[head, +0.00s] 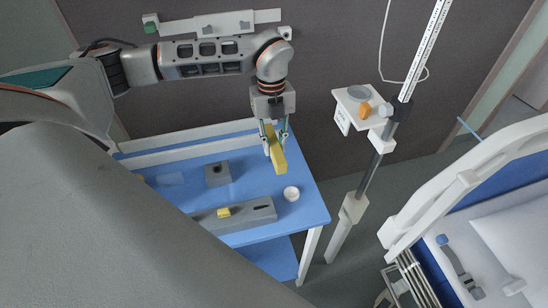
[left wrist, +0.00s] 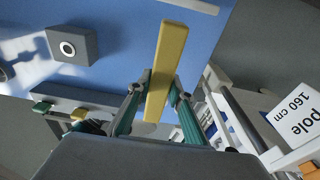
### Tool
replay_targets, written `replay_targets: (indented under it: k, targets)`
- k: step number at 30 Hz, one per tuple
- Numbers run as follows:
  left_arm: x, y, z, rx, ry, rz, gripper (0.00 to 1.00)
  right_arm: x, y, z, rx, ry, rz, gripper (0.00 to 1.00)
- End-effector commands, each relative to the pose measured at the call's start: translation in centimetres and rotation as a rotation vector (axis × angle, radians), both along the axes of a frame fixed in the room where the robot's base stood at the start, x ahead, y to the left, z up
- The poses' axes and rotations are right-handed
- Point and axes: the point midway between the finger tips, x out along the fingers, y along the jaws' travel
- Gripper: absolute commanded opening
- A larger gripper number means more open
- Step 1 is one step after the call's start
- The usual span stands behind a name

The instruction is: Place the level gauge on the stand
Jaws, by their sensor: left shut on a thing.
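My left gripper (head: 276,138) is shut on a yellow bar (head: 276,155), which looks like the level gauge. It holds the bar tilted above the right part of the blue table. In the left wrist view the bar (left wrist: 167,60) lies between the two green-padded fingers (left wrist: 156,102). A pole stand (head: 371,165) stands to the right of the table, apart from the gripper. It bears a small white shelf (head: 343,98) with a grey disc (head: 359,92) and an orange knob (head: 365,109). My right gripper is not in view.
A bed (head: 500,240) stands at the right. A "pole 160 cm" label (left wrist: 300,118) shows in the left wrist view.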

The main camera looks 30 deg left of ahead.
Motion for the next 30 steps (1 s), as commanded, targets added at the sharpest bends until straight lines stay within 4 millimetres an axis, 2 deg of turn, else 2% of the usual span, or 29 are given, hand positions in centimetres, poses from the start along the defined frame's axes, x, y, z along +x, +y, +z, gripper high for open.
replay_targets:
  k: [3, 10, 16, 29, 30]
  targets:
    - [0.0, 0.0, -1.5, -0.001, 0.001, 0.0, 0.0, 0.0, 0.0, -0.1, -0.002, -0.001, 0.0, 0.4]
    - [0.0, 0.0, -2.9, -0.001, 0.001, 0.0, 0.0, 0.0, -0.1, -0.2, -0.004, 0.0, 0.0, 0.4]
    - [0.0, 0.0, -5.8, 0.0, 0.001, 0.001, 0.0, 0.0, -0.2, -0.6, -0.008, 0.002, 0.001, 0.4]
    - [0.0, 0.0, -6.5, -0.001, -0.001, 0.0, 0.0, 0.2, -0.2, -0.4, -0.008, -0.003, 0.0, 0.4]
    - [0.0, 0.0, -6.4, 0.0, -0.001, 0.001, 0.28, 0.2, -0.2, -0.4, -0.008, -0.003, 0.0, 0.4]
